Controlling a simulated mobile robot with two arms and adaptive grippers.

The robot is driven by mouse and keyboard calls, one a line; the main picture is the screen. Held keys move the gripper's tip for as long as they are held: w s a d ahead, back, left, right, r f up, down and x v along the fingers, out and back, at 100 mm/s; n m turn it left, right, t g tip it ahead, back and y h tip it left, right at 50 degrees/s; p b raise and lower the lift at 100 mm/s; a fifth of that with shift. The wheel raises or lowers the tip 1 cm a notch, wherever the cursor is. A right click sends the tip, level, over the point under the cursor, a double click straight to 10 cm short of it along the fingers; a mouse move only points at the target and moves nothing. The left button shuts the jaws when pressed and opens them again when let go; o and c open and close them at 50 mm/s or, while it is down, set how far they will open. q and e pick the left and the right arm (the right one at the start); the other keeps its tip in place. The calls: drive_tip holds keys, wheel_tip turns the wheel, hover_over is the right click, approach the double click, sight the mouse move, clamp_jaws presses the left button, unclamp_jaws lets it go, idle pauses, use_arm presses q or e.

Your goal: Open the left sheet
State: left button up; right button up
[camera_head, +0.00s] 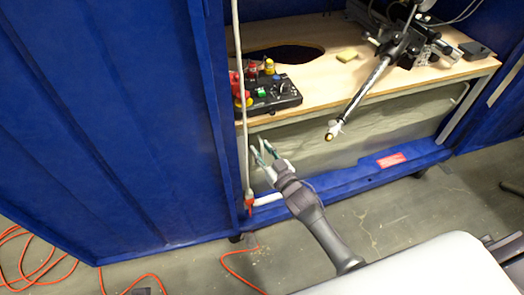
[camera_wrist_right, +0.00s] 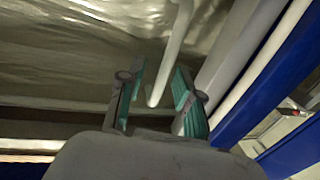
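A large blue sheet (camera_head: 90,110) hangs upright at the left in the head view, beside the tank's opening. A grey, creased sheet (camera_head: 370,125) hangs under the wooden shelf and fills the upper left of the right wrist view (camera_wrist_right: 70,50). I cannot tell which one the task calls the left sheet. My right gripper (camera_head: 262,147) is open, at the left end of the grey sheet, close to the white upright pole (camera_head: 241,110). In the wrist view a white rod (camera_wrist_right: 171,60) reaches down between its teal fingers (camera_wrist_right: 160,95); contact is unclear. My left gripper is not in view.
The wooden shelf (camera_head: 330,85) holds a control box (camera_head: 272,95) with coloured buttons and a black arm-like device (camera_head: 405,40), whose rod hangs past the edge. A blue bottom rail (camera_head: 345,182) has a red label. Orange cables (camera_head: 40,260) lie on the grey floor.

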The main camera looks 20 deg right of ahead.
clamp_jaws()
idle(0.4)
